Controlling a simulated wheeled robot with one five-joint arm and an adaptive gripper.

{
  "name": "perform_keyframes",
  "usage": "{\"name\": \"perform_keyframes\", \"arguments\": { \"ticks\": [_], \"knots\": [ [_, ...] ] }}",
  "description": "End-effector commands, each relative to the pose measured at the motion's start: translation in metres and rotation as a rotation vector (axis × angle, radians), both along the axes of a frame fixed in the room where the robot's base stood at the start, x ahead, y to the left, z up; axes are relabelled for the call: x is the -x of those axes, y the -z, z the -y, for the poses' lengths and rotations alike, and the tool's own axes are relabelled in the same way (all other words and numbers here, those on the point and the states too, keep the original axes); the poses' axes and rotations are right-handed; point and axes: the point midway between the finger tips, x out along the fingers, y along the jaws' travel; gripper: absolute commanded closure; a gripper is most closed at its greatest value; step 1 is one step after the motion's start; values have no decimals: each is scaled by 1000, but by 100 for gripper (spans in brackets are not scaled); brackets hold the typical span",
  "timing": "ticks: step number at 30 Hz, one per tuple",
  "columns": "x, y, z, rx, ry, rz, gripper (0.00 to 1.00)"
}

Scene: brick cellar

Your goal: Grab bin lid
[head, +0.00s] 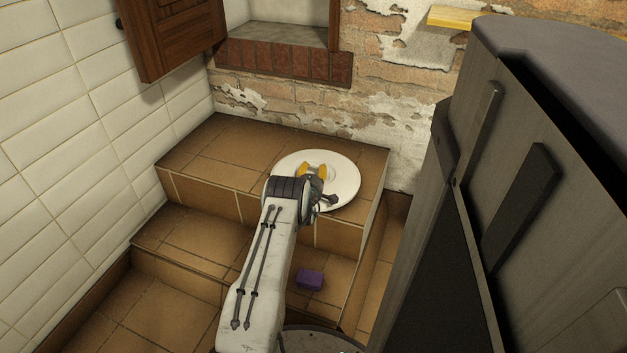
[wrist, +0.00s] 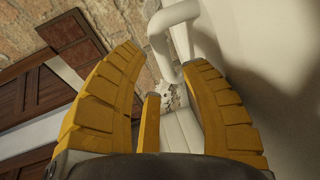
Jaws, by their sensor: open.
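The bin lid is a round white disc (head: 345,178) on the upper tiled step in the head view. In the wrist view its pale surface (wrist: 275,55) fills the right side, and a white looped handle (wrist: 174,22) stands out from it. My gripper (head: 313,170) is over the lid's middle, its yellow fingers spread. In the wrist view my open gripper (wrist: 161,57) has the handle just beyond its fingertips, close to the right finger. Part of the white shape shows between the fingers. I cannot tell whether a finger touches it. My arm hides the lid's near left edge.
A tall grey cabinet (head: 510,170) stands close on the right. A purple block (head: 310,279) lies on the lower step. A brown wooden shutter (head: 178,40) hangs open at the upper left beside a window recess. A brick wall (head: 400,130) is behind the step.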

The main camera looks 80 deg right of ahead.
Motion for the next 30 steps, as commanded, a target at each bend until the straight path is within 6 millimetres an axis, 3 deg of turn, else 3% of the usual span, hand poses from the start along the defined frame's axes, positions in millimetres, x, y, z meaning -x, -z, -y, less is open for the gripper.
{"name": "perform_keyframes", "arguments": {
  "ticks": [15, 30],
  "knots": [
    [-4, 11, 40, 2, -6, 2, 59],
    [-4, 8, 50, 0, -6, 2, 59]
  ]
}}
